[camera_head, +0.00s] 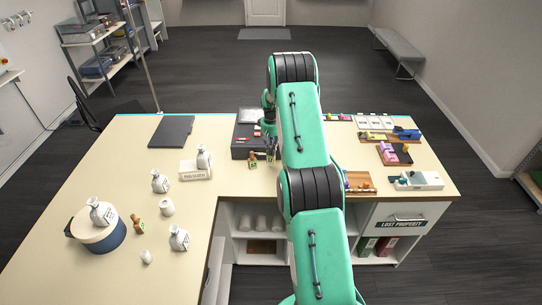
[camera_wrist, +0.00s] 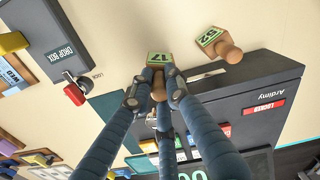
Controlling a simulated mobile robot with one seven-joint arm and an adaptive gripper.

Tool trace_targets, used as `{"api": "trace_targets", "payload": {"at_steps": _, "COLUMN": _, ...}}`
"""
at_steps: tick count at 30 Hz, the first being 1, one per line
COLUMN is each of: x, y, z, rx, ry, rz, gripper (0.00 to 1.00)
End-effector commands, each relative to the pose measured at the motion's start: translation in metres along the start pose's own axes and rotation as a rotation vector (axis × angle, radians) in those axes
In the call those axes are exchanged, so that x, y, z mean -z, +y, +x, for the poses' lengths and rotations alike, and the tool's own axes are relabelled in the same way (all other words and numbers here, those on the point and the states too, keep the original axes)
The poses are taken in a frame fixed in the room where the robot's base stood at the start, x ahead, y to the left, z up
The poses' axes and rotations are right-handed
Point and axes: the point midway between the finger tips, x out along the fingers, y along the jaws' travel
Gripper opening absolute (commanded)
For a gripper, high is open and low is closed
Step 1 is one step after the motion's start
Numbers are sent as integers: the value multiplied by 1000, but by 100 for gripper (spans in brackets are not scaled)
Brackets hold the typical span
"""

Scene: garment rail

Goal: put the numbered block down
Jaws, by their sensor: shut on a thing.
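My gripper (camera_wrist: 155,92) is shut on a wooden numbered block (camera_wrist: 159,58) with a green label reading 17; its fingers close around the block's wooden knob. I cannot tell whether the block touches the counter or hangs just above it. A second wooden block (camera_wrist: 213,42), labelled 52, lies on the counter beside it, apart from my fingers. In the head view my gripper (camera_head: 268,152) is low over the counter (camera_head: 235,182), partly hidden by my arm, and the second block (camera_head: 252,160) shows just left of it.
A dark box (camera_head: 240,142) with a red "LOCKED" label stands close by. A drop box (camera_wrist: 52,45) with a red-handled lock is at the wrist view's upper left.

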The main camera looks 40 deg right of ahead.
Motion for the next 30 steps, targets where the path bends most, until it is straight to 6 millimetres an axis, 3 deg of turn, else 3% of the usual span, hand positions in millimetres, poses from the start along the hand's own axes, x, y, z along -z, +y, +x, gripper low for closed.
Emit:
{"api": "trace_targets", "payload": {"at_steps": 5, "x": 0, "y": 0, "z": 3, "rx": 0, "ry": -1, "rz": 0, "gripper": 0}}
{"api": "trace_targets", "payload": {"at_steps": 16, "x": -1, "y": 0, "z": 32, "rx": 0, "ry": -1, "rz": 0, "gripper": 0}}
{"api": "trace_targets", "payload": {"at_steps": 30, "x": -1, "y": 0, "z": 38, "rx": 0, "ry": 0, "rz": 0, "gripper": 0}}
